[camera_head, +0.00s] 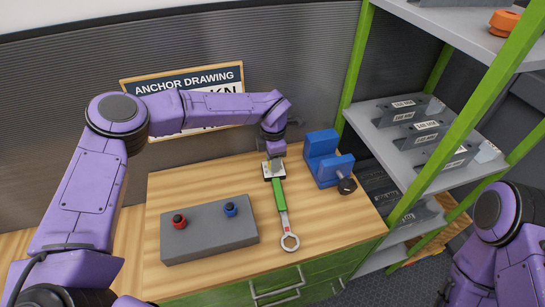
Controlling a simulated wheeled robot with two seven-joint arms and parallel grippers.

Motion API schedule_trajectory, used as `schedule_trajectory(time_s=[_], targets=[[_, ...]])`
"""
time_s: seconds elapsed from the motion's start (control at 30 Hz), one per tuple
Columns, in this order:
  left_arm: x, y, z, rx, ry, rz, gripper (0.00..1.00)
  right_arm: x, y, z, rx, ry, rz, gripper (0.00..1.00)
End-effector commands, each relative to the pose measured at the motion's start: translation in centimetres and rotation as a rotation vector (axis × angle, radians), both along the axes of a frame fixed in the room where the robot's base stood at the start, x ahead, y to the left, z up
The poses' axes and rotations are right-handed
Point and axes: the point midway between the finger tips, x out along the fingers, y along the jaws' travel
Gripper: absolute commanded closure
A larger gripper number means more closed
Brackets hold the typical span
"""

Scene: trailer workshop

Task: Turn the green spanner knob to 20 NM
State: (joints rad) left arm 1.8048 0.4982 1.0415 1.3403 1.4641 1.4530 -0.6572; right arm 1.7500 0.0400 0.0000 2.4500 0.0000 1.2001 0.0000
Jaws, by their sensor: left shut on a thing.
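The green spanner (279,196) lies on the wooden workbench, its ring end towards the front edge and its handle end towards the back. My left gripper (273,168) points down at the handle's far end and is shut there on the spanner knob. The knob itself is mostly hidden by the gripper, and the scale marks are too small to read. My right arm shows at the lower right, but its gripper is out of the picture.
A grey block (208,238) with a red and a blue knob stands left of the spanner. A blue vise (323,160) stands to the right. A green-framed shelf (418,150) with grey parts rises beyond it. A framed sign (190,82) hangs behind my left arm.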

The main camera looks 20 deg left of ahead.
Motion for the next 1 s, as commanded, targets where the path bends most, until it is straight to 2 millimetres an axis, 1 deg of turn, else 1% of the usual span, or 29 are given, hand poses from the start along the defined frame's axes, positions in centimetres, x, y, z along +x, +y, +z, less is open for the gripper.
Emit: schedule_trajectory(time_s=[0.03, 0.33, 0.87, 0.9, 0.97, 1.0], targets=[[-0.36, -0.18, -0.36, 0.0, 0.011, -0.03, 0.94, 0.0, 0.0, 0.16, 0.0, 0.0, 0.0, 0.57], [-0.32, -0.18, -0.39, -0.001, 0.01, -0.137, 0.94, 0.0, 0.0, 0.49, 0.0, 0.0, 0.0, 0.57], [-0.21, -0.08, -0.32, 0.001, 0.006, -0.159, 0.94, 0.0, -0.01, 0.54, 0.0, 0.0, 0.0, 0.57], [-0.2, -0.08, -0.31, 0.001, 0.006, -0.158, 0.57, 0.0, 0.01, 0.55, 0.0, 0.0, 0.0, 0.57], [-0.18, -0.07, -0.28, 0.0, 0.006, -0.158, 0.37, 0.0, 0.01, 0.55, 0.0, 0.0, 0.0, 0.57], [-0.16, -0.06, -0.25, 0.0, 0.005, -0.158, 0.37, 0.0, 0.01, 0.55, 0.0, 0.0, 0.0, 0.57]])
